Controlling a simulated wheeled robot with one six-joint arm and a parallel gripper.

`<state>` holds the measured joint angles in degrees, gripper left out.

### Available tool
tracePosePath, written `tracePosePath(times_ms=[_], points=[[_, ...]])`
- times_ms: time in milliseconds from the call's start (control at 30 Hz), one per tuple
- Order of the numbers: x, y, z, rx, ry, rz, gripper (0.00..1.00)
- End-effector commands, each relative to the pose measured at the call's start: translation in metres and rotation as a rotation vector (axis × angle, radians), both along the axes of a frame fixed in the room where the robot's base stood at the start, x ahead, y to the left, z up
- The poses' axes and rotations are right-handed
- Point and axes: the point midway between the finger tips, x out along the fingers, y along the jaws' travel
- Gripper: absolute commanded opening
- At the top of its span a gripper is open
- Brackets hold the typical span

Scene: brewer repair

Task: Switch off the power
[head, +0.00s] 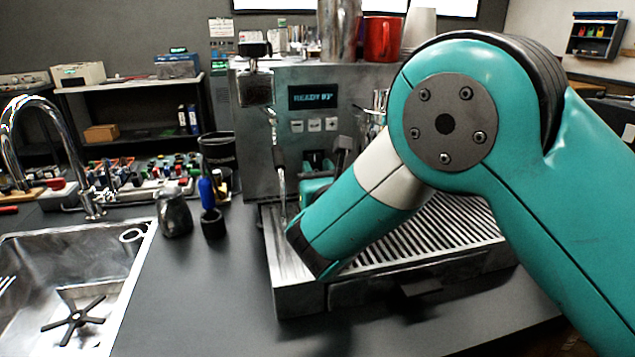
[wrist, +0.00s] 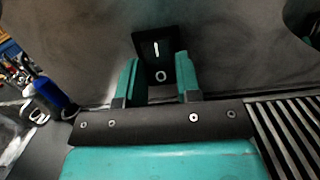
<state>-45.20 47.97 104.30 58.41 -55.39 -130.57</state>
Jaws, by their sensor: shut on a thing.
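The power switch (wrist: 157,50) is a black rocker plate with a white line mark above a white ring mark, on the machine's dark metal front in the wrist view. My gripper (wrist: 157,72) has its two teal fingers at the left and right sides of the switch, shut on it. The lower edge of the switch lies between the fingers. In the head view, the coffee machine (head: 262,160) has a lit display (head: 313,96) that reads "READY" with a number.
The drip tray (head: 440,232) with its slatted grate lies below my arm. A steam wand (head: 281,185) hangs at the left. A steel jug (head: 174,215) and blue-handled tool (head: 207,192) stand left of the machine, beside the sink (head: 110,262). The front counter is clear.

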Motion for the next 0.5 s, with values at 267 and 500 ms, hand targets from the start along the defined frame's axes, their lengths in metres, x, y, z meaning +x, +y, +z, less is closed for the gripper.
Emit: tracePosePath(times_ms=[267, 500], points=[[0.0, -0.0006, 0.0002, 0.0, -0.002, -0.001, 0.08], [-0.0001, -0.0005, 0.0001, -0.001, -0.001, -0.001, 0.57]])
